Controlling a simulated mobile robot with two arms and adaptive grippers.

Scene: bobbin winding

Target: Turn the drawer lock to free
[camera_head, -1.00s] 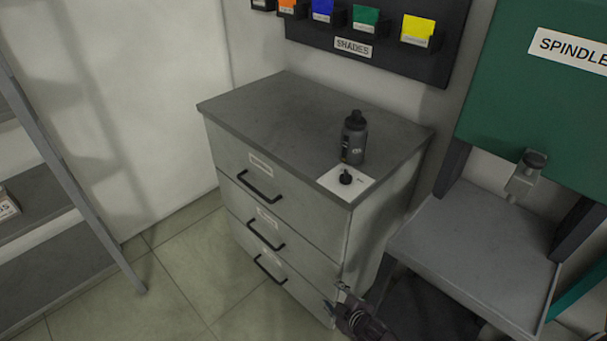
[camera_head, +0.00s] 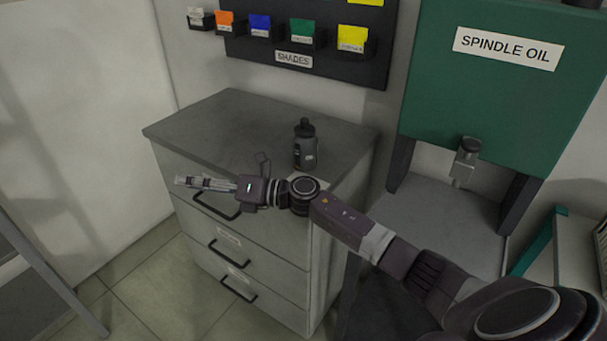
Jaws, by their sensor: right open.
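The grey drawer cabinet (camera_head: 275,246) stands in the middle, its three drawers looking shut. The lock's small black knob is hidden behind my right wrist; only a sliver of its white plate may show on the front right of the cabinet top (camera_head: 240,118). My right arm comes in from the lower right and crosses the cabinet. My right gripper (camera_head: 180,182) is open and empty, pointing left in front of the top drawer, beyond the plate's place. It partly covers the top drawer's handle (camera_head: 218,208). My left gripper is not in view.
A dark bottle (camera_head: 305,150) stands on the cabinet top just behind my right wrist. A green spindle oil tank (camera_head: 492,100) with a tap (camera_head: 465,160) stands at right. A shades rack (camera_head: 310,65) hangs behind. The left of the cabinet top is clear.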

